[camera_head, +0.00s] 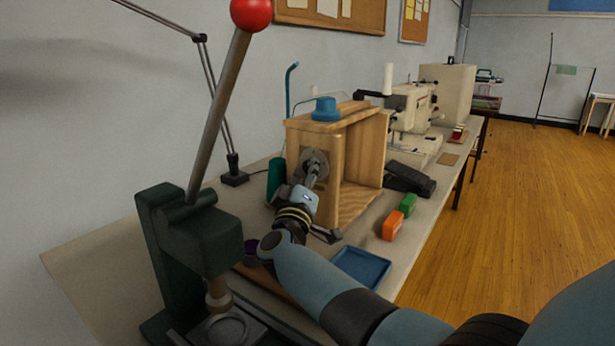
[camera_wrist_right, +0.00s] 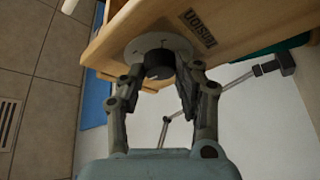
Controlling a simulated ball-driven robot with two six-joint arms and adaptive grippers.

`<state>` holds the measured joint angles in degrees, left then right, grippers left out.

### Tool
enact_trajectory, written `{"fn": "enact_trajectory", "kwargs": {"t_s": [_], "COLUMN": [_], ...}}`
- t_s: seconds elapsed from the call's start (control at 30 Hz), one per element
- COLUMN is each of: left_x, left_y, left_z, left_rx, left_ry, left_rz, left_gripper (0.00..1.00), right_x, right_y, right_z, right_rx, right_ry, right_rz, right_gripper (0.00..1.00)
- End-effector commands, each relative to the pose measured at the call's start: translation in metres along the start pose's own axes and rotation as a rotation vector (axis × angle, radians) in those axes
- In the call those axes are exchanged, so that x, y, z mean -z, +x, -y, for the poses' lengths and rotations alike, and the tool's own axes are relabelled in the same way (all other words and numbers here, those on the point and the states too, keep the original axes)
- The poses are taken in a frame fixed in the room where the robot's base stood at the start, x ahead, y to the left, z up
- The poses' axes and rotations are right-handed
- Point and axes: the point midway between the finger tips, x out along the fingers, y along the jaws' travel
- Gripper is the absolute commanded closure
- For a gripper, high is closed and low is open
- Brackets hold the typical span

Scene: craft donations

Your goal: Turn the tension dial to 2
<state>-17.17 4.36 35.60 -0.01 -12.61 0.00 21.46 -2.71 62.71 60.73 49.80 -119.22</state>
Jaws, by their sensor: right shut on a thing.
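The tension dial is a black knob (camera_wrist_right: 158,64) on a round pale plate (camera_wrist_right: 170,43), fixed to the side of a wooden box (camera_head: 360,155). A dark label (camera_wrist_right: 198,28) that seems to read TENSION, upside down, is beside the plate in the wrist view. My right gripper (camera_wrist_right: 160,78) has its fingers on both sides of the knob and is shut on it. In the head view my right gripper (camera_head: 309,182) is at the plate, where it hides the knob. The dial's numbers and setting are too small to read. My left gripper is not in view.
A dark green press (camera_head: 205,235) with a red-knobbed lever stands at front left. A blue tray (camera_head: 361,266), an orange block (camera_head: 393,226) and a green block (camera_head: 408,205) lie near the table's right edge. A sewing machine (camera_head: 411,108) stands behind the box.

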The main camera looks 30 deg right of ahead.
Motion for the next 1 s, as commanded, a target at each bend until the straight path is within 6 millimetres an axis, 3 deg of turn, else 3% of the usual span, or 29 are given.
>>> {"fn": "enact_trajectory", "kwargs": {"t_s": [0.6,1.0], "left_x": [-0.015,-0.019], "left_y": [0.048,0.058], "left_z": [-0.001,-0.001], "left_rx": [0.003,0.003], "left_ry": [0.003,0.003], "left_rz": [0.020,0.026], "left_gripper": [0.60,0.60], "right_x": [-0.003,-0.001], "right_y": [-0.001,-0.001], "right_z": [0.009,0.008], "right_rx": [-0.192,-0.238], "right_ry": [0.373,0.461], "right_rz": [-0.023,-0.028], "right_gripper": [0.99,0.99]}}
